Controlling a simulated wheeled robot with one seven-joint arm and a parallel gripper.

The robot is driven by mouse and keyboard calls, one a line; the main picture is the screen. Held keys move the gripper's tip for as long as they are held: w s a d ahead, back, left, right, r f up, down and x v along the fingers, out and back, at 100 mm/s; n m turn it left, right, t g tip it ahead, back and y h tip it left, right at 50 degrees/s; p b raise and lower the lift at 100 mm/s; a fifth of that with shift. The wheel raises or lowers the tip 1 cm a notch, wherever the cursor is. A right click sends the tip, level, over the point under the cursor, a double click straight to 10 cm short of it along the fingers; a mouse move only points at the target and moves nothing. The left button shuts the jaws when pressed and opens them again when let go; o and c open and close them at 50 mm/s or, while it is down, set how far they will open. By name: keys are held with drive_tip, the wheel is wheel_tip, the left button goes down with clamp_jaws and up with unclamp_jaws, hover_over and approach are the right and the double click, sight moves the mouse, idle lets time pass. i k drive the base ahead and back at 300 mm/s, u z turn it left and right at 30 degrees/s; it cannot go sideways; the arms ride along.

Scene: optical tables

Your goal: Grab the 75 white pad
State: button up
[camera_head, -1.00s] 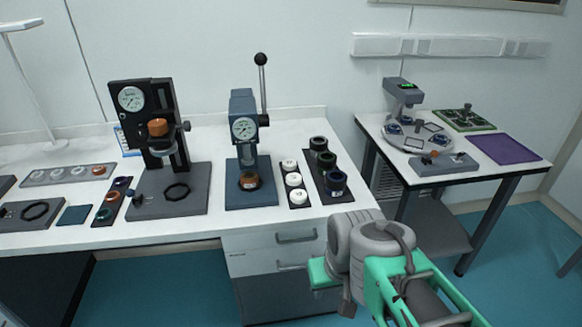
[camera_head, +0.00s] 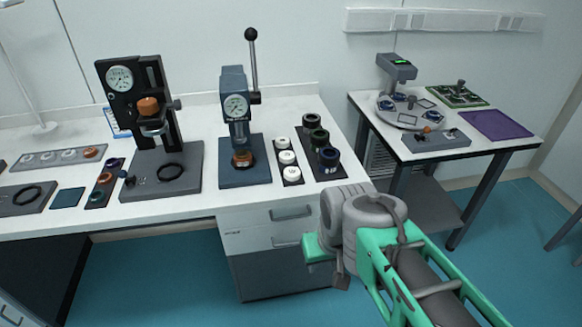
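Three round white pads sit in a row on a narrow dark tray (camera_head: 297,183) on the long white bench: a back one (camera_head: 282,143), a middle one (camera_head: 287,157) and a front one (camera_head: 292,174). Their markings are too small to read, so I cannot tell which is the 75. My arm, grey and green, shows at the lower right, in front of the bench's right end. A green end part (camera_head: 319,247) lies below and right of the pads, apart from them. The fingertips cannot be made out clearly, and I see nothing held.
A blue-grey lever press (camera_head: 238,110) stands left of the pads. A dark tray with several black rings (camera_head: 327,157) lies right of them. A black gauge stand (camera_head: 130,90) is further left. A second table (camera_head: 445,150) holds instruments, with a floor gap between.

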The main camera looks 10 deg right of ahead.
sight(286, 158)
drive_tip(key=u, duration=2)
drive_tip(key=i, duration=1.3)
drive_tip(key=z, duration=2.15)
drive_tip(key=i, duration=0.5)
drive_tip(key=u, duration=0.1)
